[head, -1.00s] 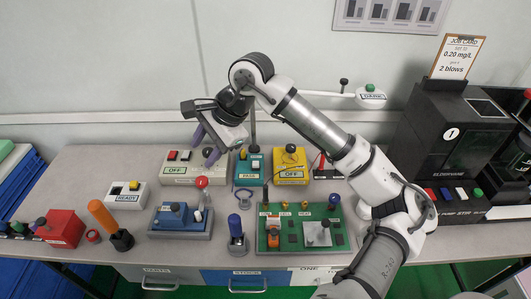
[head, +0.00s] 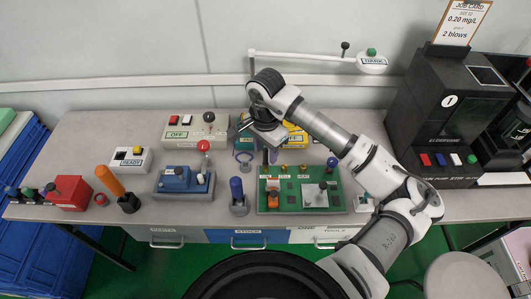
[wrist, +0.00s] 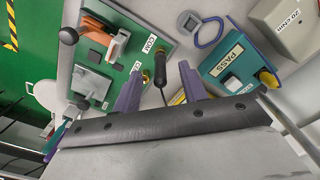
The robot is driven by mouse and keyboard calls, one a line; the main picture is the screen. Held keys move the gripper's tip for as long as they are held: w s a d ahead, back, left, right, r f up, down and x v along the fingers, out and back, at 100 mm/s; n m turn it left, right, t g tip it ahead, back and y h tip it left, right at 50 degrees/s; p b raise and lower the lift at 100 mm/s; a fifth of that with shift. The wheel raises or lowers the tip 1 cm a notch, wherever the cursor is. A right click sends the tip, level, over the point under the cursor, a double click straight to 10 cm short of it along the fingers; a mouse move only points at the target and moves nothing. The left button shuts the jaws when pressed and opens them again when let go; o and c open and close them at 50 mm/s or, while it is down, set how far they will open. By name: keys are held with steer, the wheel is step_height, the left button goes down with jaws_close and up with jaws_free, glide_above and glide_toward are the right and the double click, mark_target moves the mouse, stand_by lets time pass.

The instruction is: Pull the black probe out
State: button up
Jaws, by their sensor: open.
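The black probe (wrist: 160,68) stands at the edge of the green circuit board (wrist: 150,38) near the COM label, with a thin dark cable by its lower end. My gripper (wrist: 160,88) is open, its two purple fingers on either side of the probe in the wrist view and apart from it. In the head view my gripper (head: 270,157) hangs over the far left edge of the green board (head: 338,203), and the arm's end partly hides the probe. I cannot tell how deep the probe sits in its socket.
An orange-handled part (wrist: 117,46) and brass posts stand close by on the board. The teal PASS tester (wrist: 230,68) is beside the right finger. A blue tester (head: 182,180) and a purple-topped stand (head: 237,192) are left of the board.

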mark_target(265, 158)
steer(key=shift+f+p, duration=0.3)
steer(key=shift+f, duration=1.6)
steer(key=shift+c, duration=0.3)
jaws_close()
